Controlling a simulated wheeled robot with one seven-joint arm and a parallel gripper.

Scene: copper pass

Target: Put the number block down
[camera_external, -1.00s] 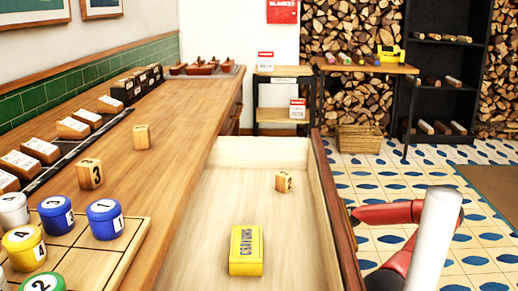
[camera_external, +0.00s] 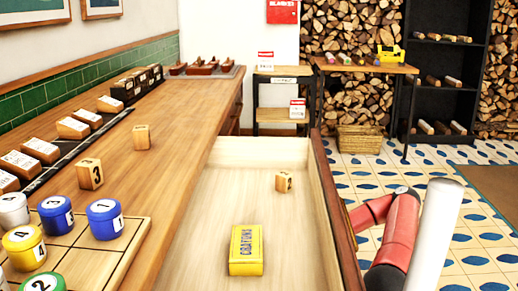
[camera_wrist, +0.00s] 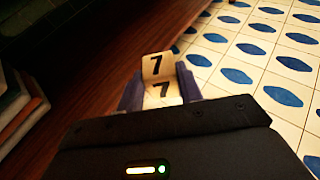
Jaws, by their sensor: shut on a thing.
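In the wrist view, my gripper (camera_wrist: 160,93) is shut on a wooden number block (camera_wrist: 158,67) that shows a black 7 on two faces. The block sits between the two fingers, with the tiled floor and a dark wooden surface beyond it. In the external view, my red arm shows at the lower right, outside the drawer, and my gripper and the held block are not visible. Other number blocks stand apart from it: one marked 3 (camera_external: 89,174) and another (camera_external: 141,137) on the counter, and one marked 2 (camera_external: 284,182) inside the open drawer.
The open drawer (camera_external: 205,210) also holds a yellow crayons box (camera_external: 246,251). Its right wall (camera_external: 335,205) stands between my arm and the inside. Numbered pots (camera_external: 104,219) sit on a wooden board on the counter (camera_external: 190,120). Much of the drawer floor is bare.

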